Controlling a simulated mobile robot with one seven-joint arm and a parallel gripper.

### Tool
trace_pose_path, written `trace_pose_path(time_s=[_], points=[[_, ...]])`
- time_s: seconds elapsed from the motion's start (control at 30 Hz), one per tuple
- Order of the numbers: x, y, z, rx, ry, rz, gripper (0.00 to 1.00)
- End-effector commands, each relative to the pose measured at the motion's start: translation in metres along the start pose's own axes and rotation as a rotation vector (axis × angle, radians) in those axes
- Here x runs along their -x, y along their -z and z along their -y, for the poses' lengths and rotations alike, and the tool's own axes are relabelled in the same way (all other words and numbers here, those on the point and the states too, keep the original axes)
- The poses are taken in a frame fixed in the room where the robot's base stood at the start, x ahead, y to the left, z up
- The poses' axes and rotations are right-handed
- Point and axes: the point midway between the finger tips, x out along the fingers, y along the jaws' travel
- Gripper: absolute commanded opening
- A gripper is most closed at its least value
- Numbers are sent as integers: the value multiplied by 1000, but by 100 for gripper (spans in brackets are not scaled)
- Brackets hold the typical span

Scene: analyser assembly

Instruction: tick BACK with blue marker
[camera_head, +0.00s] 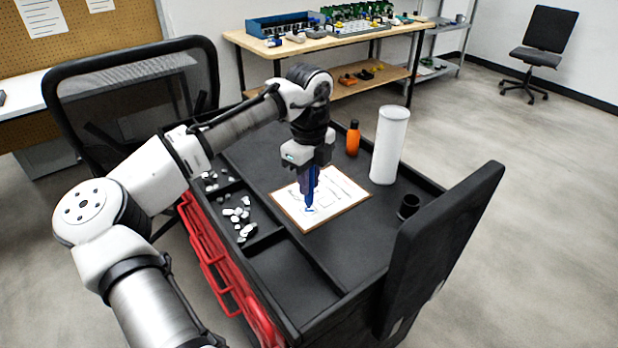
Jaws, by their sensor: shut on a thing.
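My gripper (308,172) points down over the clipboard on the black cart and is shut on a blue marker (309,202). The marker is roughly upright, with its lower end at or just above the paper near the left part of the sheet. I cannot tell whether the tip touches. The clipboard (349,206) has a brown edge and a white sheet with dark and blue marks. The print is too small to read, so I cannot make out the word BACK. The gripper and marker hide part of the sheet.
An orange bottle (352,140) and a tall white cylinder (389,146) stand behind the clipboard. A dark cup (408,206) stands to the right. Compartments at left hold several pale pieces (238,214). A black upright panel (441,240) rises at the cart's right edge. The front tray area is bare.

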Motion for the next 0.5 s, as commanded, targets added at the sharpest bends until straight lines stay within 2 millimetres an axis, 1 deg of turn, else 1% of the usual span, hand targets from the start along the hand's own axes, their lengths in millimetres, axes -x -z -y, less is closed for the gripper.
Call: trace_pose_path(time_s=[0.03,0.5], points=[[9,0,0,-1,1,-1,0],[45,0,0,0,2,0,0]])
